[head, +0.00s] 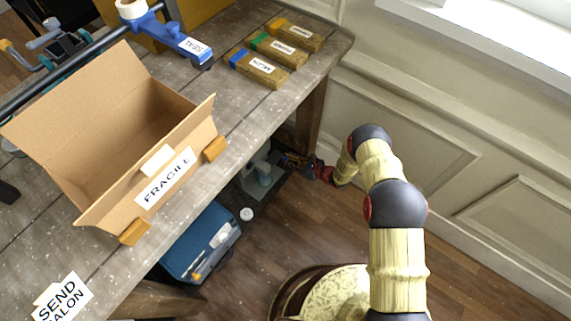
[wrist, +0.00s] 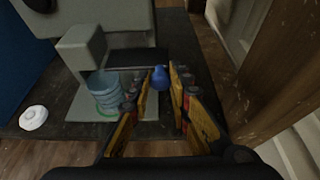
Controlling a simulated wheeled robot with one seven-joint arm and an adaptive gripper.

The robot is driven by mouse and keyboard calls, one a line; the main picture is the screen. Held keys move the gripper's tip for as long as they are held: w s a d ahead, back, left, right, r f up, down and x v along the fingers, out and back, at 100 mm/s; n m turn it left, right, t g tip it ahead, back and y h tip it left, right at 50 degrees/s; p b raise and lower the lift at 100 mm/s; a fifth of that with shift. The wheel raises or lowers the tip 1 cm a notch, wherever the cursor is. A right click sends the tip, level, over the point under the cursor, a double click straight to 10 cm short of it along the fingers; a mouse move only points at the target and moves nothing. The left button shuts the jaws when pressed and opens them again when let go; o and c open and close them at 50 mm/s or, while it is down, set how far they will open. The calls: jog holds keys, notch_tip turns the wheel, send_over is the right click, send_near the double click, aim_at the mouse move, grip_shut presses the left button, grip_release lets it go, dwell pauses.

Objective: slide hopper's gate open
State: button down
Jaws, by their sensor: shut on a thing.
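The hopper (wrist: 85,47) is a grey body on a shelf under the table, seen in the wrist view. A dark flat plate, seemingly its gate (wrist: 135,60), sticks out to the right and has a round blue knob (wrist: 160,76) at its end. My gripper (wrist: 160,80) has its two yellow-padded fingers on either side of the knob and is shut on it. A clear blue cup (wrist: 105,92) stands on the grey base at the left of the fingers. In the head view, my gripper (head: 298,160) reaches under the table, and the hopper (head: 259,167) is partly hidden by the tabletop.
A white round piece (wrist: 33,118) lies on the dark shelf. A wooden table leg (wrist: 265,75) stands close on the right of my gripper. A blue case (head: 200,240) is at the near left. An open cardboard box (head: 120,125) and several wooden blocks (head: 258,68) are on the tabletop.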

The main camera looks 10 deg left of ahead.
jog(key=shift+w, duration=0.2)
jog(key=c, duration=1.6)
grip_release()
jog(key=shift+d, duration=0.1)
jog(key=shift+c, duration=0.2)
jog(key=v, duration=1.2)
